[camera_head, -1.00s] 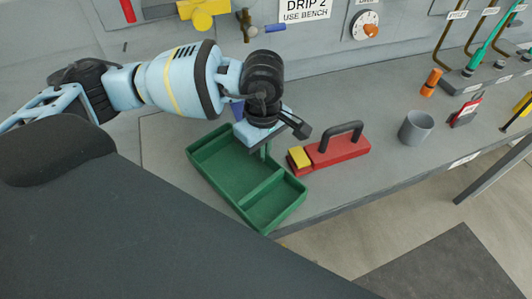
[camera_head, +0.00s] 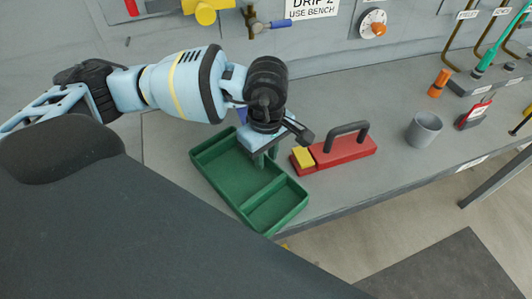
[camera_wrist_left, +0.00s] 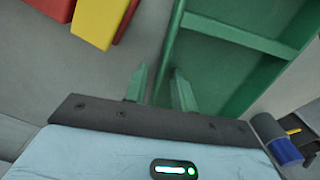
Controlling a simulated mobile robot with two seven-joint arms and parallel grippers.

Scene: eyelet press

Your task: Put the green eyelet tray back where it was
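The green tray (camera_head: 240,178) lies on the grey bench with a divider across it, and its far right wall is partly hidden by my left gripper. My left gripper (camera_head: 266,160) points down at that wall, its fingers apart. In the left wrist view the two green-tinted fingertips (camera_wrist_left: 160,88) are spread with a gap between them. The tray (camera_wrist_left: 225,60) shows there beyond and right of them, its wall edge running toward the gap. I cannot tell whether either finger touches the wall. My right gripper is not in view.
A red block with a black handle and yellow end (camera_head: 340,150) lies close right of the tray. A grey cup (camera_head: 424,129) and an orange piece (camera_head: 439,83) stand farther right. A blue object (camera_head: 242,115) is partly hidden behind my gripper. Bare bench lies in front of the cup.

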